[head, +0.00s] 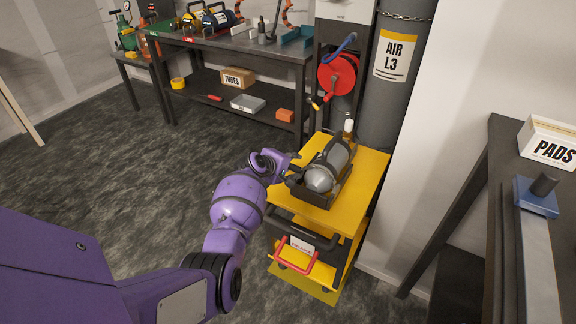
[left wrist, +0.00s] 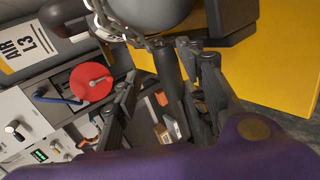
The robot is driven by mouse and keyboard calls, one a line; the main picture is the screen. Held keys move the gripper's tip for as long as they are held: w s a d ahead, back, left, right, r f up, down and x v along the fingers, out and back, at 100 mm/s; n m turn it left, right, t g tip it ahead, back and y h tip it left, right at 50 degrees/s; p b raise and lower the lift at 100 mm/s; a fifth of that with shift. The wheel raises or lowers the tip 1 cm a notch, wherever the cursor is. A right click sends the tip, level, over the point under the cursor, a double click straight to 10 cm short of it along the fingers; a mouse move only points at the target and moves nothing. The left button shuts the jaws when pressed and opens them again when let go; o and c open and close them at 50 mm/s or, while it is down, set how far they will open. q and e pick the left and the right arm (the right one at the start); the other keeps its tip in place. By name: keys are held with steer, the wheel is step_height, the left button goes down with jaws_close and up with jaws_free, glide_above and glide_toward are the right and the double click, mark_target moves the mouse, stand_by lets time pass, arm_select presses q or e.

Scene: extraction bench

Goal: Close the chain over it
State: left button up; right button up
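A grey cylinder (head: 328,168) lies in a dark cradle (head: 322,201) on top of a yellow cart (head: 368,185). In the left wrist view the cylinder's rounded end (left wrist: 155,12) is at the top. A metal chain (left wrist: 128,30) hangs beside that end and reaches a dark post-like piece (left wrist: 170,72). My left gripper (head: 288,168) is at the left side of the cradle. In the left wrist view the gripper (left wrist: 165,95) has its fingers apart, with the dark piece between them, nearer the right finger. My right gripper is out of view.
A tall dark cylinder marked AIR L3 (head: 392,70) stands behind the cart, with its own chain (head: 405,16). A red hose reel (head: 337,74) is beside it. A bench with a PADS box (head: 551,145) stands at right. Open floor lies left of the cart.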

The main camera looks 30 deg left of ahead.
arm_select(q)
steer(key=v, duration=0.7)
steer(key=shift+d+r, duration=0.15)
stand_by(0.5)
